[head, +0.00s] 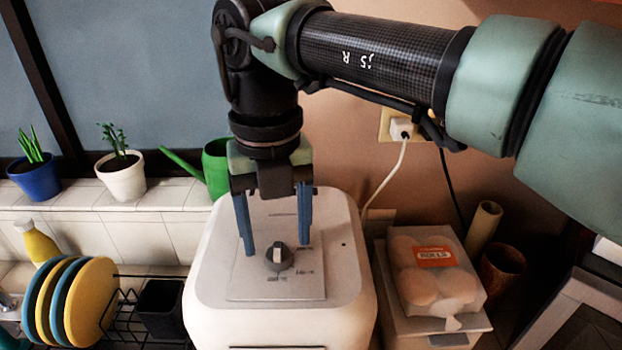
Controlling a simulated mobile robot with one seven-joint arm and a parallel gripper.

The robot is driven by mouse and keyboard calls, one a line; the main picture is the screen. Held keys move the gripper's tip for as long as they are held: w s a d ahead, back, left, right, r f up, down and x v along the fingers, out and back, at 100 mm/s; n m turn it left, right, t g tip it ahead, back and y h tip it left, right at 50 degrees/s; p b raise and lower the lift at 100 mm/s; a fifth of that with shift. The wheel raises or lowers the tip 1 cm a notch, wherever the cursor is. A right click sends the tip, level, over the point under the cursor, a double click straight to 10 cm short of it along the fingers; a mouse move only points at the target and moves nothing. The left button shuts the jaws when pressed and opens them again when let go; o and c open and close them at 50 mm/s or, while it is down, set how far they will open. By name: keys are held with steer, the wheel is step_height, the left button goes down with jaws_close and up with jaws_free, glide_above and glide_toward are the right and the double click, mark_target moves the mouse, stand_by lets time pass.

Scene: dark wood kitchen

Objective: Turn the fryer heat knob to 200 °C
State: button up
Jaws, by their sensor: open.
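The fryer (355,300) is a white, rounded box in the lower middle of the head view. A grey panel (245,285) lies on its top. The heat knob (279,257) is small and dark with a pale pointer bar, and stands on this panel. Small markings surround the knob, too small to read, so I cannot tell its setting. My gripper (276,248) points down over the panel with its two blue fingers apart. One finger is left of the knob and the other is right of it. Neither clearly touches it.
A bag of rolls (432,275) sits right of the fryer, near a dark cup (502,268). A dish rack (130,308) with several plates stands left. Potted plants (123,176) and a green watering can (214,165) line the ledge behind. A plug (401,128) is in the wall.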

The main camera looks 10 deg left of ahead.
mark_target(277, 245)
step_height(277, 245, up, 11)
steer(key=p, duration=0.8)
